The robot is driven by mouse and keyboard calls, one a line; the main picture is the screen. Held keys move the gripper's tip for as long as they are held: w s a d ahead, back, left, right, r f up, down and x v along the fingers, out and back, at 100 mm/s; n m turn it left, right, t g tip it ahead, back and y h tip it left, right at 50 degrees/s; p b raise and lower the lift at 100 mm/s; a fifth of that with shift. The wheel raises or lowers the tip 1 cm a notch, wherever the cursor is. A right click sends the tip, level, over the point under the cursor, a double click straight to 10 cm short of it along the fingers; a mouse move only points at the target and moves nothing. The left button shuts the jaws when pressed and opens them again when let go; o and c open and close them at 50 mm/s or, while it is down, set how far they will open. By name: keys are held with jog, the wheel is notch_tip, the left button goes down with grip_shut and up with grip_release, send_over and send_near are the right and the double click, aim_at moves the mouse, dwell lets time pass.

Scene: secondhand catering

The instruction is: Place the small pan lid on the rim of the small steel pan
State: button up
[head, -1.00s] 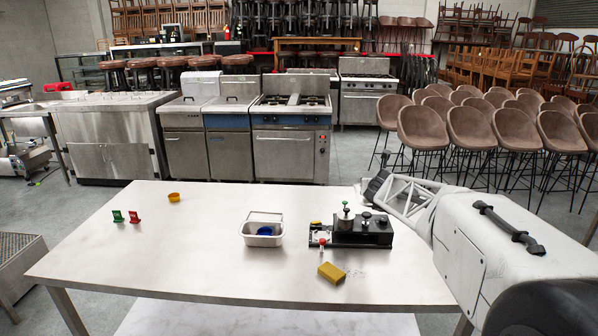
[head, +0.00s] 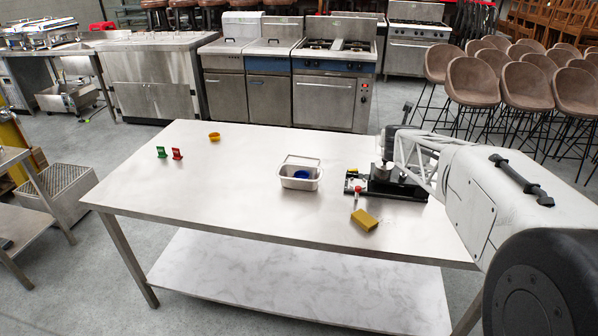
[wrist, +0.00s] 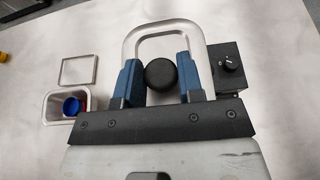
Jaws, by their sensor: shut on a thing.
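My gripper (wrist: 160,80) has its two blue fingers against both sides of a round black knob (wrist: 160,74). A pale steel shape with rounded corners and a bright border (wrist: 165,26) shows around and beyond the knob. It may be the lid, but its near side is hidden by the fingers.
A blue item (wrist: 71,105) lies in the rectangular pan, and a square bordered plate (wrist: 79,71) is behind it. The black device (wrist: 231,66) has a dial. A yellow block (head: 364,220) lies in front. Red and green pieces (head: 169,153) stand left; the table's left half is mostly clear.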

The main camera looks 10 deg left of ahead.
jog(key=w+a+f, duration=0.3)
jog(key=a+f, duration=0.1)
jog(key=a, duration=0.7)
jog(key=w+a+f, duration=0.2)
jog(key=a+f, duration=0.1)
jog(key=a, duration=0.9)
send_over(265, 181)
jog(key=shift+w+a+f, duration=0.1)
jog(key=shift+f, duration=5.85)
jog(key=shift+f, duration=0.1)
jog(key=shift+f, duration=1.45)
jog(key=shift+f, duration=0.1)
jog(key=o, duration=1)
jog(key=shift+c, duration=0.2)
